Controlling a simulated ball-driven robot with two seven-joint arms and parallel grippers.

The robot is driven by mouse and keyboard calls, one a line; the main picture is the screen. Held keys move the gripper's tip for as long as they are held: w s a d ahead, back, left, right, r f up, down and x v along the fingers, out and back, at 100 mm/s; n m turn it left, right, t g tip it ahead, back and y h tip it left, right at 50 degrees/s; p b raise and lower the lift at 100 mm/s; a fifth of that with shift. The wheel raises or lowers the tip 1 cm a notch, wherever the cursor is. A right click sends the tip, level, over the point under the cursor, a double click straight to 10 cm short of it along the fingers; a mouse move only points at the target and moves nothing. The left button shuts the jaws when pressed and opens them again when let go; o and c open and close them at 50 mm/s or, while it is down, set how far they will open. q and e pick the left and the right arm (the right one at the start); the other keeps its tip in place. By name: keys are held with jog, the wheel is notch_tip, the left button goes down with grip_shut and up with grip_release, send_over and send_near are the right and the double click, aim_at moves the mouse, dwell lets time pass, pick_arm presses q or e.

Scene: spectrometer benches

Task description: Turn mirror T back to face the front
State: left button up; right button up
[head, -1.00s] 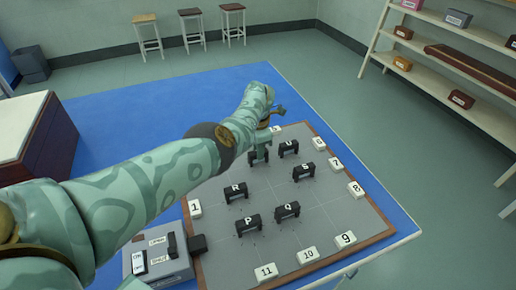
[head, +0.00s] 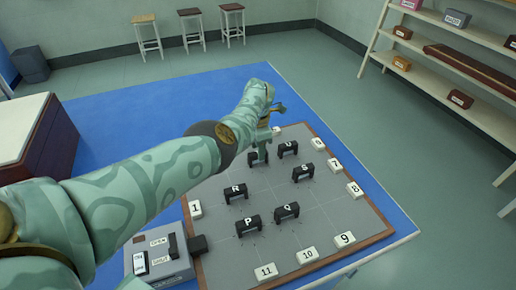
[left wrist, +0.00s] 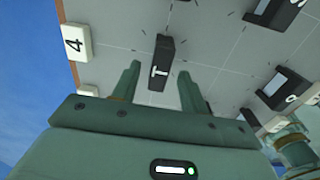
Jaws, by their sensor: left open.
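Mirror T (left wrist: 160,62) is a dark block with a white letter T, standing on the grey grid board. In the left wrist view it lies between the two fingers of my left gripper (left wrist: 159,70), with a gap on each side. The fingers are open and not closed on it. In the head view, my left gripper (head: 262,148) reaches down over mirror T (head: 252,160), which is partly hidden by it. My right gripper is not in view.
Several other black lettered mirrors, such as mirror P (head: 248,225) and mirror S (head: 303,172), stand close by on the board (head: 322,225). White numbered blocks, such as block 9 (head: 346,240), line its edge. A grey box (head: 160,262) stands at the front left.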

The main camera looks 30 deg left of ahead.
pick_arm(q)
notch_tip(320, 180, up, 15)
jog(key=p, duration=0.6)
jog(key=shift+p, duration=0.35)
jog(key=shift+r, duration=0.1)
